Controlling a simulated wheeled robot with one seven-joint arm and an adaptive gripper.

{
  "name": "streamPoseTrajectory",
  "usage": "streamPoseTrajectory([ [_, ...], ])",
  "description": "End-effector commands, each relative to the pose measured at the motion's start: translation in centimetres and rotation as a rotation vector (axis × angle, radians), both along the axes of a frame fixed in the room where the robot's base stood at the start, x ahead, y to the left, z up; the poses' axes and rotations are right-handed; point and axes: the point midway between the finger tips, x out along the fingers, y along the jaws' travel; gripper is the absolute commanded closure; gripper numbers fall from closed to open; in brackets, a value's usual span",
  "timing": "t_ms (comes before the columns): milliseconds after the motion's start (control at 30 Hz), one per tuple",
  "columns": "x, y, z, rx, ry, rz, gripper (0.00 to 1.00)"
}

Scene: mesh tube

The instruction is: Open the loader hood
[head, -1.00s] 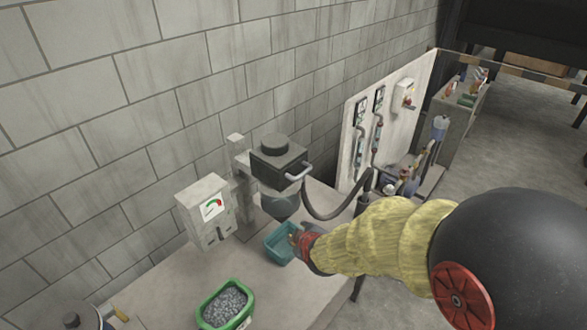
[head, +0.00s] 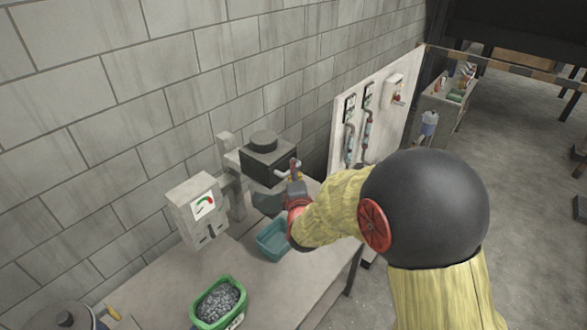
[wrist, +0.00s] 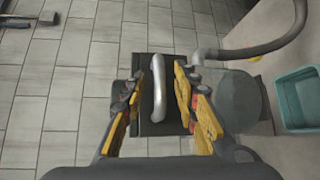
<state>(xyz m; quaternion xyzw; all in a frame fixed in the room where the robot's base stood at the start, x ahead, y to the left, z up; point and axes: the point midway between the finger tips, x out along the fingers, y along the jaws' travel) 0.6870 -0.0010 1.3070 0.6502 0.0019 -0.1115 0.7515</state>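The loader hood (head: 268,160) is a dark grey box with a round cap on top, above a grey cone-shaped hopper (head: 268,201). It looks shut. A pale bar handle (head: 283,172) sticks out from its front. My gripper (head: 294,168) is at this handle, its tips partly overlapping it in the head view. In the wrist view my gripper (wrist: 161,92) is open, with one yellow-padded finger on each side of the handle (wrist: 158,95). A gap shows on both sides of the bar. The dark hood (wrist: 150,66) lies behind it.
A gauge box (head: 196,207) stands left of the loader. A teal bin (head: 273,240) and a green tray of grey granules (head: 218,302) are on the bench (head: 165,285). A grey hose (wrist: 262,48) joins the loader. A block wall is behind, and a pipe panel (head: 387,105) stands farther right.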

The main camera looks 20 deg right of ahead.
Motion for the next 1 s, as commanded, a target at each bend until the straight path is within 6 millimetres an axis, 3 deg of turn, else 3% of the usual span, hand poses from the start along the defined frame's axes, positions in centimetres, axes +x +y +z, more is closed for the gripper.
streamPoseTrajectory([
  [200, 1.9, -0.3, -0.2, 0.001, 0.000, -0.001, 0.70],
  [533, 2.1, -0.4, -0.3, 0.002, 0.000, 0.000, 0.70],
  [1000, 2.1, -0.4, -0.3, 0.002, 0.001, 0.000, 0.97],
])
